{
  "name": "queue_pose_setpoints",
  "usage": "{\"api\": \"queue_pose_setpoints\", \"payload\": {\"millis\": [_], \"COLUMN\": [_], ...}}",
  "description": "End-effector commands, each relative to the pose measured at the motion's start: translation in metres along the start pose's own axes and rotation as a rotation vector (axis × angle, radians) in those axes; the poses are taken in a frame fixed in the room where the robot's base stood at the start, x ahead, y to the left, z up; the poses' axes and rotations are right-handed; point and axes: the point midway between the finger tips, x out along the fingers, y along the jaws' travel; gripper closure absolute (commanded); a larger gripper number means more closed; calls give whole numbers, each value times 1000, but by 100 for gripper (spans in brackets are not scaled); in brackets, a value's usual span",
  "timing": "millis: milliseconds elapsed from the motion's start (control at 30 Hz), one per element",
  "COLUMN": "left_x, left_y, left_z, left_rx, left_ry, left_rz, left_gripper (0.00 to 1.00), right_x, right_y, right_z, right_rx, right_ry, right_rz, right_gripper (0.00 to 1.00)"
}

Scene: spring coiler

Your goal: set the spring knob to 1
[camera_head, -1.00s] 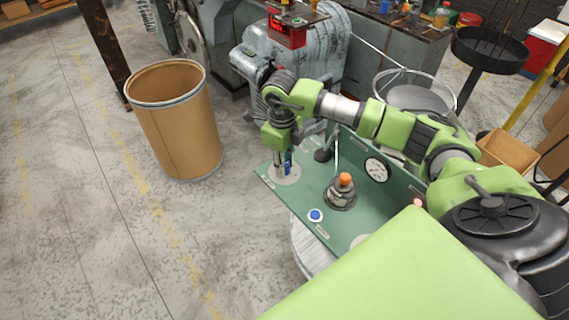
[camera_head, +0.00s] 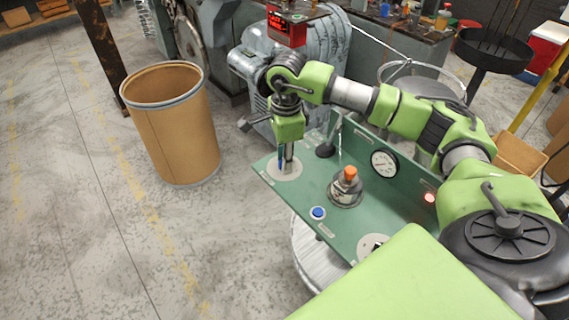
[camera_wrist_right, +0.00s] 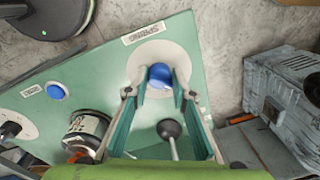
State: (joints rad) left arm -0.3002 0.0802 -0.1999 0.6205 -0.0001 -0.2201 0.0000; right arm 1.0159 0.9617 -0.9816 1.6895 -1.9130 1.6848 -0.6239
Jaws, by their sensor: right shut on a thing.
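The spring knob is a blue round knob (camera_wrist_right: 160,76) on a white dial plate (camera_wrist_right: 150,54), beside a label reading SPRING (camera_wrist_right: 144,33), in the right wrist view. My right gripper (camera_head: 286,166) points down over this plate at the panel's far left corner in the head view. Its two fingers stand on either side of the knob in the wrist view and are shut on it. The knob is mostly hidden by the fingers in the head view, and I cannot read its setting. My left gripper is not in view.
A brown drum (camera_head: 175,130) stands to the left on open floor.

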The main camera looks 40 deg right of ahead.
Motion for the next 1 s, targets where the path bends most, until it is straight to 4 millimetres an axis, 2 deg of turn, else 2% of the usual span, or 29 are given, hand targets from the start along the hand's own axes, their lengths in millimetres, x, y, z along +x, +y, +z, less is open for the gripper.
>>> {"api": "queue_pose_setpoints", "payload": {"millis": [100,400,967,1000], "left_x": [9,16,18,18], "left_y": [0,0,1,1], "left_z": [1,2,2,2], "left_rx": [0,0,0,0], "left_ry": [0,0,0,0], "left_rz": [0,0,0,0], "left_gripper": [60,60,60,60], "right_x": [3,1,0,0], "right_y": [0,1,1,1], "right_z": [0,0,0,0], "right_rx": [-79,-206,-240,-240], "right_ry": [-6,-12,-14,-14], "right_rz": [0,1,3,3], "right_gripper": [98,98,98,74]}}
